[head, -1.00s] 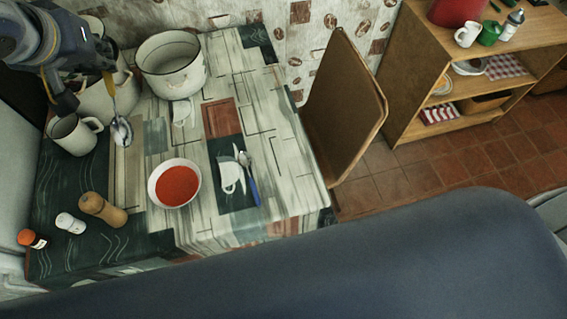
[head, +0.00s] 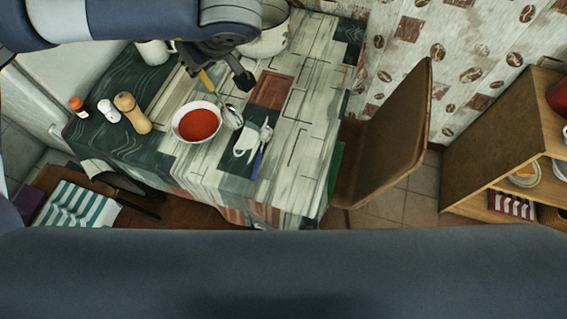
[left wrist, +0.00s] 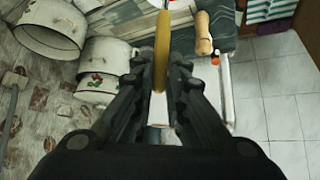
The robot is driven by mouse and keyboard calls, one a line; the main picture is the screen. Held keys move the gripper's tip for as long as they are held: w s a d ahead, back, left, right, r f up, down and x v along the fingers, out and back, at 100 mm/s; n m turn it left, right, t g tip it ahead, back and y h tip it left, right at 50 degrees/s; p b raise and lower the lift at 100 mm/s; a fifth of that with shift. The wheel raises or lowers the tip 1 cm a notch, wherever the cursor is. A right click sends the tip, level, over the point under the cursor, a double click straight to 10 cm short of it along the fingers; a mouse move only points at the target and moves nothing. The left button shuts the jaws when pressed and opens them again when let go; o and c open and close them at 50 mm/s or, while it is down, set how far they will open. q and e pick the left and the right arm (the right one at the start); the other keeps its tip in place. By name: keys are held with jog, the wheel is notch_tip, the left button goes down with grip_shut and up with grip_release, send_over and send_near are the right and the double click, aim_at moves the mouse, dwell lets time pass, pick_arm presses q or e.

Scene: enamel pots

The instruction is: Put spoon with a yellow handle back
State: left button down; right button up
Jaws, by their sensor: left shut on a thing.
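The spoon with a yellow handle (head: 206,81) hangs from my left gripper (head: 215,66), its metal bowl low, beside the right rim of the soup bowl; whether they touch is unclear. In the left wrist view the yellow handle (left wrist: 161,48) stands between the two fingers (left wrist: 163,85), which are shut on it. A flat white cup-shaped piece (head: 245,144), possibly a spoon rest, lies on the table to the right of the soup bowl. A spoon with a blue handle (head: 257,166) lies against it. My right gripper is not in view.
A white bowl of red soup (head: 197,122) stands on the patterned table. A wooden mill (head: 132,113), white shaker (head: 108,110) and orange-capped bottle (head: 78,107) are left. A pot (head: 270,40) stands behind, partly hidden by my arm. A wooden chair (head: 385,145) is right.

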aim_at(205, 75)
pick_arm(q)
jog(key=f+n, duration=0.1)
jog(key=d+n+g+y, duration=0.1)
jog(key=s+f+n, duration=0.1)
jog(key=shift+d+f+n+g+y, duration=0.2)
jog(key=shift+f+n+g+y, duration=0.1)
jog(key=shift+g+y, duration=0.1)
jog(key=s+d+f+m+g+h+b, duration=0.1)
jog(key=s+d+f+m+g+h, duration=0.15)
jog(key=s+f+m+h, duration=0.6)
jog(key=s+d+f+m+g+h+b, duration=0.1)
jog(key=d+f+m+g, duration=0.2)
jog(key=m, duration=1.1)
jog(key=s+d+f+m+g+h+b, duration=0.1)
jog(key=s+d+f+m+h, duration=0.45)
jog(key=m, duration=0.65)
jog(key=w+d+f+p, duration=0.2)
jog(key=w+d, duration=0.2)
jog(key=d, duration=0.2)
jog(key=w+d+f+p, duration=0.1)
jog(key=w+d+f, duration=0.2)
jog(key=w+d, duration=0.2)
jog(key=shift+w+d+f+n+p, duration=0.25)
jog(key=shift+d+n+p, duration=0.1)
jog(key=shift+d, duration=0.4)
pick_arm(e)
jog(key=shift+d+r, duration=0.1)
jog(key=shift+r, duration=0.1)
